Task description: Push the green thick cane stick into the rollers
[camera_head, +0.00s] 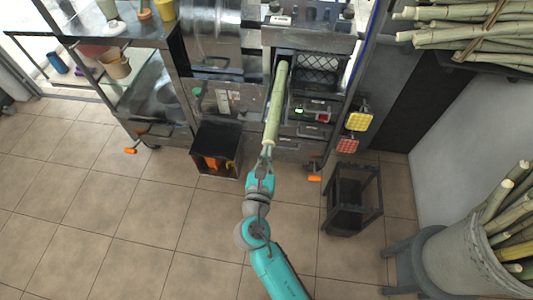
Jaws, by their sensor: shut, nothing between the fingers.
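The green thick cane stick (275,105) lies lengthwise, pointing away from me at the press (228,95). Its far end reaches the upper part of the machine, and its near end sticks out toward me. My gripper (267,153) is shut, with its fingertips at the near end of the cane. It looks to be against or very close to that end, not around it; I cannot tell whether they touch. The rollers cannot be made out clearly, and how far the far end goes in cannot be told from here.
A black open stand (352,200) is on the floor to the right, and a dark bin (216,150) is at the press's foot. A large bucket of canes (462,262) stands at lower right. More canes (470,30) lie at upper right. The tiled floor at left is clear.

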